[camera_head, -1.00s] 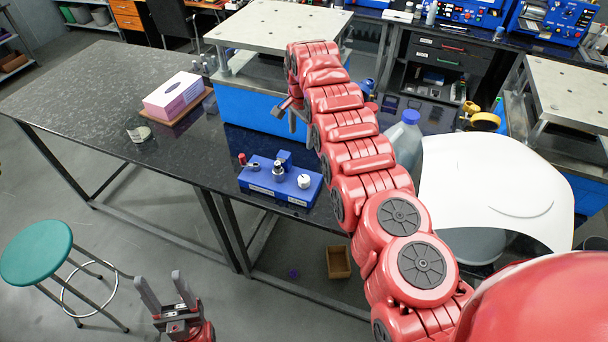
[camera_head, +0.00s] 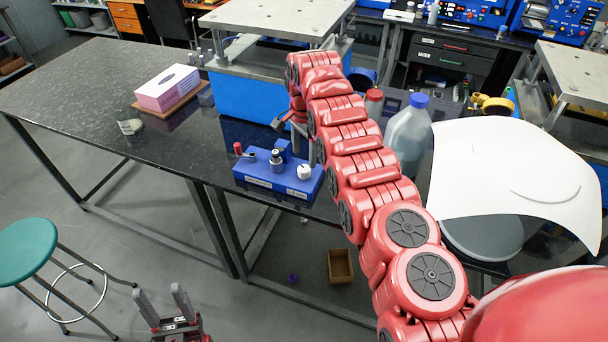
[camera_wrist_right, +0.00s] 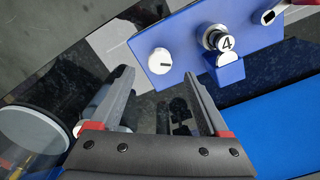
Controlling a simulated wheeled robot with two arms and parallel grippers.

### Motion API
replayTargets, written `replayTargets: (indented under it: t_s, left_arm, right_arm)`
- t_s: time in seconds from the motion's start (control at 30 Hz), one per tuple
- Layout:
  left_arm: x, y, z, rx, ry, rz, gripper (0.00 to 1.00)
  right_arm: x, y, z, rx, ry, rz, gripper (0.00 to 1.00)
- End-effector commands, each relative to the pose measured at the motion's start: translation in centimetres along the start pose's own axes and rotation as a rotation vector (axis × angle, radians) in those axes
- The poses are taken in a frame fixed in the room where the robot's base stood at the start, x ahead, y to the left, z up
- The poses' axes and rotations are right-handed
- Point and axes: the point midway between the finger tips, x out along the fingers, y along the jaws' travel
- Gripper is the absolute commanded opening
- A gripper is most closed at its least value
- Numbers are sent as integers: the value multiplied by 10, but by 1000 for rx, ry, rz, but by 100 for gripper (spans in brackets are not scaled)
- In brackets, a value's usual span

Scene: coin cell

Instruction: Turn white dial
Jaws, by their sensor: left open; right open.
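The white dial (camera_head: 304,172) is a small round knob on the right end of a blue box (camera_head: 262,184) on the black table. In the right wrist view the white dial (camera_wrist_right: 160,61) has a short dark mark on its face, and the blue box (camera_wrist_right: 232,72) lies tilted. My right gripper (camera_head: 299,137) hangs just behind the box, open and empty. In the right wrist view the right gripper (camera_wrist_right: 157,76) has its fingers spread, with the dial between and just beyond the tips, not touching. My left gripper (camera_head: 158,291) is open and empty, low in front of the table.
The box also bears a silver knob (camera_head: 276,161) marked 4 and a red-tipped lever (camera_head: 241,151). A blue-capped bottle (camera_head: 409,128) and a white curved sheet (camera_head: 515,180) stand to the right. A tissue box (camera_head: 168,87) and a jar (camera_head: 129,123) are left. A stool (camera_head: 28,252) stands on the floor.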

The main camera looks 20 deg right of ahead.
Motion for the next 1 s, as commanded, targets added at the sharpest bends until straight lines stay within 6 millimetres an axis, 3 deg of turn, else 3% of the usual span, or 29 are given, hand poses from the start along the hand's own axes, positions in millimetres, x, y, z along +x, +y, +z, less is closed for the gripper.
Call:
replayTargets:
  t_s: [0.03,0.2,0.57,0.67,1.0]
  left_arm:
    - [-1,0,0,0,0,0,57]
    - [-14,1,2,0,0,0,57]
    - [-16,1,3,0,0,0,57]
    - [-16,1,3,0,0,0,57]
    - [-16,1,3,0,0,0,57]
  right_arm:
    - [14,1,0,0,-2,5,79]
    - [47,0,0,-1,1,1,79]
    - [54,0,0,-1,1,0,79]
    - [54,0,0,-1,1,0,64]
    - [54,0,0,-1,1,0,3]
